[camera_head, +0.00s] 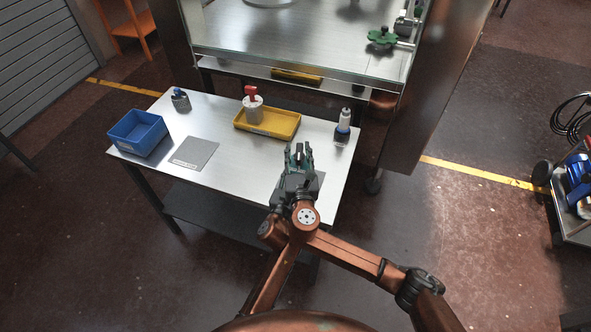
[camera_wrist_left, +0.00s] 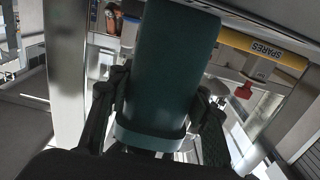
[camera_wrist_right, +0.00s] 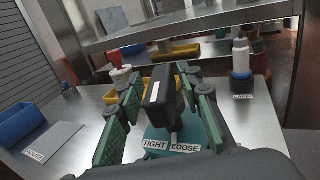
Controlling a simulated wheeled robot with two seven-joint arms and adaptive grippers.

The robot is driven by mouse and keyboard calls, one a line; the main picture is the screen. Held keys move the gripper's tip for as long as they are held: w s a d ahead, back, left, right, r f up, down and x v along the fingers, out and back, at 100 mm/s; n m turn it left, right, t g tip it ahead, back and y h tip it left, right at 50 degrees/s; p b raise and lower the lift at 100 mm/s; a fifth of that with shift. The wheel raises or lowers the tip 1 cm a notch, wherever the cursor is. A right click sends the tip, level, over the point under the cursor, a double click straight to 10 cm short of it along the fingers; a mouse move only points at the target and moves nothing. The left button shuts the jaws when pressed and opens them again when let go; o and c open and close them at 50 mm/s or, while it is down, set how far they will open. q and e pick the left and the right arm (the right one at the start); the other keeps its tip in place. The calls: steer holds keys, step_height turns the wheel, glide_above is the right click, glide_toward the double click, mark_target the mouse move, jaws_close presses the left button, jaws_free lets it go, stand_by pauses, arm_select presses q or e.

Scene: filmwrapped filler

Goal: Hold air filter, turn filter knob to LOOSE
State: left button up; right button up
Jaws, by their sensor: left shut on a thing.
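The air filter shows in the left wrist view as a dark teal body (camera_wrist_left: 172,70) between the fingers of my left gripper (camera_wrist_left: 160,92), which is shut on it. In the right wrist view, the filter's teal top (camera_wrist_right: 160,137) carries TIGHT and LOOSE labels. Its black knob (camera_wrist_right: 162,98) stands up between the fingers of my right gripper (camera_wrist_right: 162,85). That gripper is open, with gaps on both sides of the knob. Which label the knob points to is unclear. In the head view, my grippers overlap above the table's front right, and they hide the filter.
A metal cabinet (camera_head: 300,45) stands behind.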

steer(key=shift+s+a, duration=0.2)
steer(key=shift+s, duration=1.8)
steer(key=shift+s+a, duration=0.15)
steer(key=shift+s, duration=1.85)
steer(key=s+d, duration=0.1)
steer(key=s, duration=1.1)
steer(key=w+h, duration=0.1)
steer(key=w, duration=0.5)
steer(key=w+m, duration=0.1)
steer(key=w, duration=0.5)
steer(key=w+h, duration=0.1)
steer(key=w, duration=0.6)
steer(key=shift+w+r+h, duration=0.1)
steer(key=shift+r+h, duration=0.15)
steer(key=shift+h, duration=0.05)
jaws_close()
